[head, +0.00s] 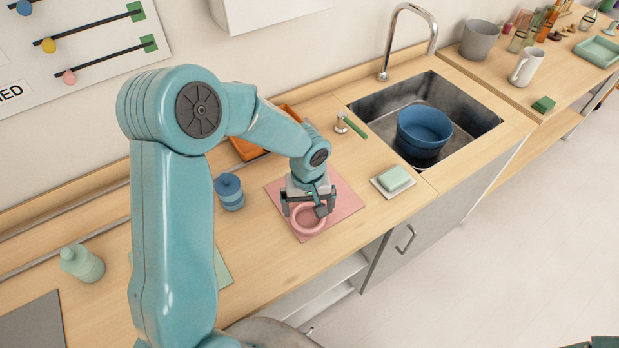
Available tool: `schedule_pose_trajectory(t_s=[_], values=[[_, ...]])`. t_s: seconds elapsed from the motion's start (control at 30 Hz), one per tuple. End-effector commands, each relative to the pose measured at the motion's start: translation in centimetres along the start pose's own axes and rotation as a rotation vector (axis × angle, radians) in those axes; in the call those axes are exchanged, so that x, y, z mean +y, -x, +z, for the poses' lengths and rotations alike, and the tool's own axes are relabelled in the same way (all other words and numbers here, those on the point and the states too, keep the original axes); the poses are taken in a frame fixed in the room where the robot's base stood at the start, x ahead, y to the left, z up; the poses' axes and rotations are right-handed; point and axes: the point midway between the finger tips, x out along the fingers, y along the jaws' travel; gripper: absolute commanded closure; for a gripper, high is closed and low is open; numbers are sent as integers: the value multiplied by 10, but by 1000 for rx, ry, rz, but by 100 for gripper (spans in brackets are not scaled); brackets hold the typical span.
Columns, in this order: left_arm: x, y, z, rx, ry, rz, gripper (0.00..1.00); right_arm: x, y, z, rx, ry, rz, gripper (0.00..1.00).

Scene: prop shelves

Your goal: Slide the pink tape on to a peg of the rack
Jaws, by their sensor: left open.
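The pink tape (298,226) is a ring lying flat on a pink mat (347,196) on the wooden counter. My left gripper (311,206) is open and points down just above the tape, hiding part of its far side. I cannot tell whether the fingers touch the tape. I cannot make out a rack with pegs for certain; the wall board (100,30) at upper left carries black rods with coloured balls.
A blue jar (229,192) stands left of the mat, an orange tray (247,149) behind it. A soap dish (380,188), green-handled brush (354,127) and sink (470,108) with a blue bowl (424,127) are right.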

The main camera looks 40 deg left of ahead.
Motion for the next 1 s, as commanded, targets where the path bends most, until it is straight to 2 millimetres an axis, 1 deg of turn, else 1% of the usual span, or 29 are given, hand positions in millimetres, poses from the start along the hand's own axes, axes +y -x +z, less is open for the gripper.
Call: schedule_pose_trajectory(t_s=[0.03, 0.07, 0.1, 0.2, 0.3, 0.4, 0.5, 0.6, 0.7, 1.0], values=[[4, 9, -2, 9, 0, 7, 0, 4, -11, 0, -1, 0, 0, 57], [5, 17, -3, 9, 0, 6, 0, 5, -14, 0, -1, 0, 0, 57], [6, 30, -3, 8, 0, 6, 0, 5, -14, 0, -1, -1, 0, 57], [5, 59, -3, 7, -1, 6, 0, 5, -14, 0, -1, -1, 0, 57], [5, 84, -3, 5, -1, 5, 0, 6, -15, 0, 0, 0, 0, 57], [5, 105, -2, 4, -1, 4, 0, 6, -16, 0, 0, 0, 0, 57], [5, 120, -2, 3, -1, 2, 0, 6, -17, 0, 0, 0, 0, 57], [5, 130, -2, 1, -1, 2, 0, 6, -17, 0, 0, 0, 0, 57], [5, 133, -2, 0, -1, 1, 0, 6, -17, 0, -1, 0, 0, 57], [4, 134, -2, -1, -1, 0, 0, 6, -17, 0, 0, 0, 0, 57]])
